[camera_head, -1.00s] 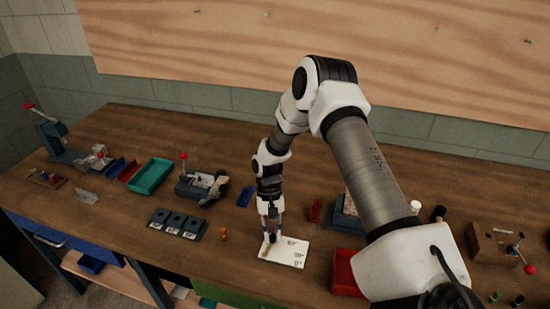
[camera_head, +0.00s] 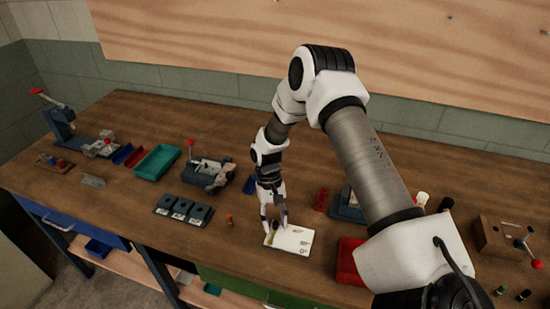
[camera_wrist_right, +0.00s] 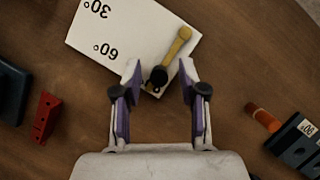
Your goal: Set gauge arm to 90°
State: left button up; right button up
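The gauge is a white plate (camera_head: 295,240) with printed angle marks, lying on the bench. In the right wrist view, the plate (camera_wrist_right: 95,35) shows 30° and 60°. The yellow gauge arm (camera_wrist_right: 178,47) lies along its edge, slanting up and right from a dark knob-like end (camera_wrist_right: 158,77). My right gripper (camera_head: 274,229) points down over the plate's left part. In the wrist view the gripper (camera_wrist_right: 160,77) is open, its fingers either side of the dark end with gaps visible. I cannot tell if a fingertip touches it. My left gripper is out of view.
A dark block with three labels (camera_head: 184,210) and a small orange cylinder (camera_head: 229,220) stand left of the plate. A red bin (camera_head: 350,262) is to the right. A red block (camera_head: 321,200) lies behind. A green tray (camera_head: 157,161) is further left.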

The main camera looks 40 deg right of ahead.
jog(key=shift+w+r, duration=0.1)
jog(key=shift+w, duration=0.05)
jog(key=v, duration=1.1)
jog(key=shift+r, duration=0.4)
jog(key=shift+w, duration=0.1)
